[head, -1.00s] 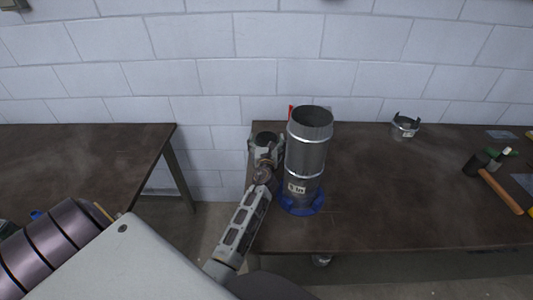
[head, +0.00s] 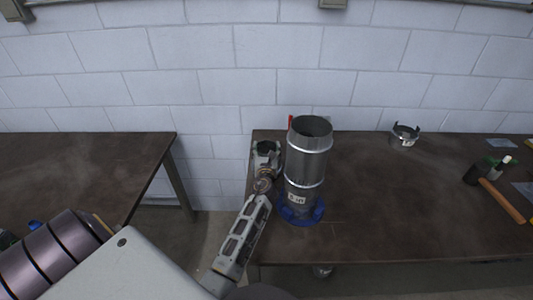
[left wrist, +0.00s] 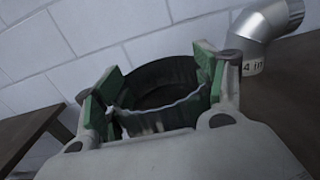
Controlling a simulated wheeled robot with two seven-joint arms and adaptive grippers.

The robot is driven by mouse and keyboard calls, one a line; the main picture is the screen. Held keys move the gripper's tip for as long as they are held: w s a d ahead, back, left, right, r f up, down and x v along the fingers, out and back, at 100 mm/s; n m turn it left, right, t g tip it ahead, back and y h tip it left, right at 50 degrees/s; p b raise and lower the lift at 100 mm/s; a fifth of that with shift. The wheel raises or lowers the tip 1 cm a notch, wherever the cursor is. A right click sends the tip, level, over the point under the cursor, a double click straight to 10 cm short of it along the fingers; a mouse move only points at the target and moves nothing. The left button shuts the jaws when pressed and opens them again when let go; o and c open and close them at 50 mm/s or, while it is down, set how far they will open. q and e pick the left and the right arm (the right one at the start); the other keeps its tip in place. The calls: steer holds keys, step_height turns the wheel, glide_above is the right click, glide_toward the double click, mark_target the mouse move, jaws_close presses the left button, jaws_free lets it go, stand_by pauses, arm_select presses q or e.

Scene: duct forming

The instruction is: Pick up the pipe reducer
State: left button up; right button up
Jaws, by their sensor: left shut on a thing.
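My left gripper (head: 266,148) is at the left end of the right-hand bench, just left of a tall metal duct. In the left wrist view the left gripper (left wrist: 160,85) has its green-padded fingers on both sides of a round, open-topped metal piece with a wavy rim (left wrist: 165,95). It looks like the pipe reducer, and the fingers are shut on it. Its lower part is hidden by the gripper body. In the head view it is hardly visible between the fingers. My right gripper is not in view.
The tall duct (head: 307,165) stands upright in a blue base (head: 300,213), close to my gripper. A notched metal ring (head: 404,136) and a hammer (head: 500,198) lie farther right. The middle of the bench (head: 400,200) is clear. A metal elbow (left wrist: 262,32) marked "4 in" shows in the left wrist view.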

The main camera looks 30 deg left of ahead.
arm_select(q)
step_height(320, 180, up, 10)
steer(key=p, duration=0.3)
stand_by(0.3)
steer(key=shift+f, duration=0.15)
stand_by(0.5)
